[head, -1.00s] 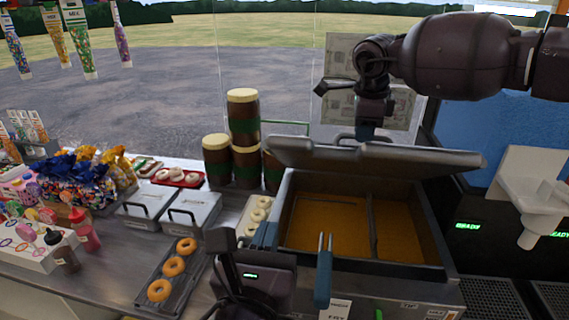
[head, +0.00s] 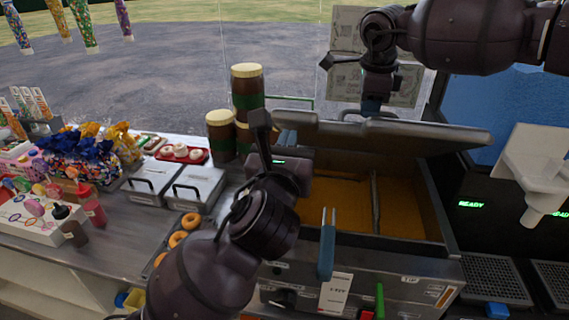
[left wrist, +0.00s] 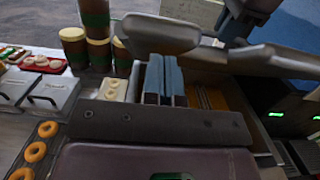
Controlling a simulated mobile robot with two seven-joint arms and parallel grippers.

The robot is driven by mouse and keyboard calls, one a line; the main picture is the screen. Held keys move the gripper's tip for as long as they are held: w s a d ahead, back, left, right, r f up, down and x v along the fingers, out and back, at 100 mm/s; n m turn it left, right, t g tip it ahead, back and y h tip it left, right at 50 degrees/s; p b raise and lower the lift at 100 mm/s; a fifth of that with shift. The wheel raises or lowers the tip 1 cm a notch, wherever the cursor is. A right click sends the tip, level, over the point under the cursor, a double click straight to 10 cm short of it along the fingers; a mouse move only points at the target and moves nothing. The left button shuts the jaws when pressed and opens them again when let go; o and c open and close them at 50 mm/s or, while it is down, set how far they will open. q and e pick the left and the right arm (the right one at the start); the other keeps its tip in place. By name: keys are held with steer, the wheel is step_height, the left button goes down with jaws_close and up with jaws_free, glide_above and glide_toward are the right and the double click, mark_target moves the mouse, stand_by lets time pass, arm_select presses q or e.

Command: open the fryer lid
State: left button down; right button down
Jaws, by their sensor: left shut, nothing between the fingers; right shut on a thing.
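The grey fryer lid (head: 400,137) is raised and tilted above the fryer (head: 400,256), leaving orange oil (head: 345,195) visible at the front. My right gripper (head: 371,106) is shut on the lid's handle at the top edge. The lid also spans the top of the left wrist view (left wrist: 160,33). My left gripper (head: 287,140) is shut and empty near the lid's left end; whether it touches the lid cannot be told. Its blue fingers (left wrist: 164,80) are together in the left wrist view.
A blue-handled basket grip (head: 327,250) stands at the fryer's front. Brown jars (head: 247,88) are stacked left of the fryer. Two lidded metal containers (head: 197,186) and doughnuts (head: 178,239) are further left. A white dispenser (head: 538,165) hangs at the right.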

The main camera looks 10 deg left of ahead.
mark_target(292, 120)
arm_select(q)
steer(key=shift+w+r, duration=0.3)
steer(key=shift+r, duration=0.05)
arm_select(e)
steer(key=shift+d+f, duration=0.1)
steer(key=shift+f, duration=0.3)
arm_select(q)
steer(key=shift+r, duration=0.1)
steer(key=shift+w+r, duration=0.35)
steer(key=shift+r, duration=0.15)
steer(key=shift+w+r, duration=0.2)
steer(key=shift+w, duration=0.25)
arm_select(e)
steer(key=c, duration=1.1)
jaws_free()
arm_select(q)
steer(key=shift+f, duration=0.1)
arm_select(e)
steer(key=shift+r, duration=0.1)
steer(key=shift+w+r, duration=0.15)
steer(key=shift+r, duration=0.05)
